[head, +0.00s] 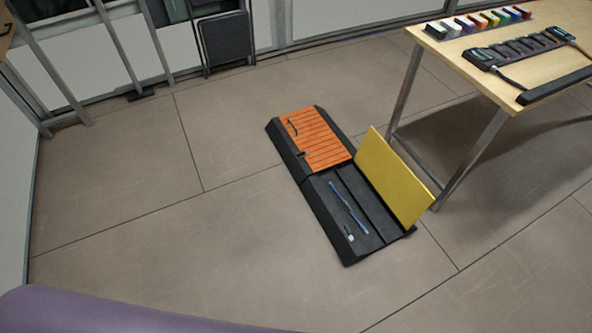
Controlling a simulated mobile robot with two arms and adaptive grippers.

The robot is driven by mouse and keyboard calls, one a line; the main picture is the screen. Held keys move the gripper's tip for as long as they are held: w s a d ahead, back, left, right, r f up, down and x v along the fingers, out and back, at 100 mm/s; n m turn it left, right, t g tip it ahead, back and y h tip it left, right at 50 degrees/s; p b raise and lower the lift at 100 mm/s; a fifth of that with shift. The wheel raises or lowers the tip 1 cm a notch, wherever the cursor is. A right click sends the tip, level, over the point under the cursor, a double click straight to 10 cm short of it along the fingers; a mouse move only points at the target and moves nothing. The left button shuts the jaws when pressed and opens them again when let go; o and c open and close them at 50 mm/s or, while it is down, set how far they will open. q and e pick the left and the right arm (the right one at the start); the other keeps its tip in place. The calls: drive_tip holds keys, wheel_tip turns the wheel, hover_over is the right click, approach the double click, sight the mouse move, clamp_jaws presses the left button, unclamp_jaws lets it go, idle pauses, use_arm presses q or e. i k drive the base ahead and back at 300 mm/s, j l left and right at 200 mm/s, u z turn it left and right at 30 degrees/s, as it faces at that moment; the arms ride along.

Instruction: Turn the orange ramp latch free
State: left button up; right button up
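A low black cable ramp (288,150) lies on the floor near the middle of the head view. Its far section is covered by an orange slatted lid (318,139), which lies shut. A small dark latch-like piece (301,154) sits at the lid's left edge, near its near end; a dark curved handle (292,127) is near the far end. I cannot tell how the latch is turned. The near section's yellow lid (394,178) stands open, tilted up on the right. A blue cable (347,206) lies in the open channel. Neither gripper is in view.
A wooden table (497,75) stands at the right, with a metal leg (472,160) close to the yellow lid. It carries a dark power strip (515,50) and a row of coloured blocks (478,22). The floor left of the ramp is clear.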

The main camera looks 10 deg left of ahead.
sight(301, 154)
drive_tip(key=i+j, duration=0.15)
drive_tip(key=i, duration=0.2)
drive_tip(key=i+j, duration=0.15)
drive_tip(key=i, duration=0.2)
drive_tip(key=i+j+z, duration=0.1)
drive_tip(key=z, duration=0.3)
drive_tip(key=i+j+z, duration=0.15)
drive_tip(key=z, duration=0.3)
drive_tip(key=j+z, duration=0.2)
drive_tip(key=z, duration=0.2)
drive_tip(key=i+j, duration=0.05)
